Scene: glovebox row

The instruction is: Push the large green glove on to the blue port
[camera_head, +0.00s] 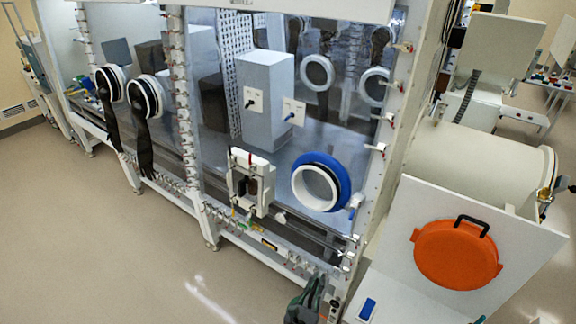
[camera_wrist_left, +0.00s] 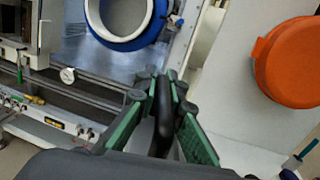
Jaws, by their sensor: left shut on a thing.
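I cannot make out a large green glove in either view. My right gripper is not in view.
A white panel carries an orange round cover (camera_head: 455,255) with a black handle, right of the port. A white framed box (camera_head: 250,181) juts from the front left of it. Black gloves (camera_head: 145,145) hang from ports further left. The floor at left is clear.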

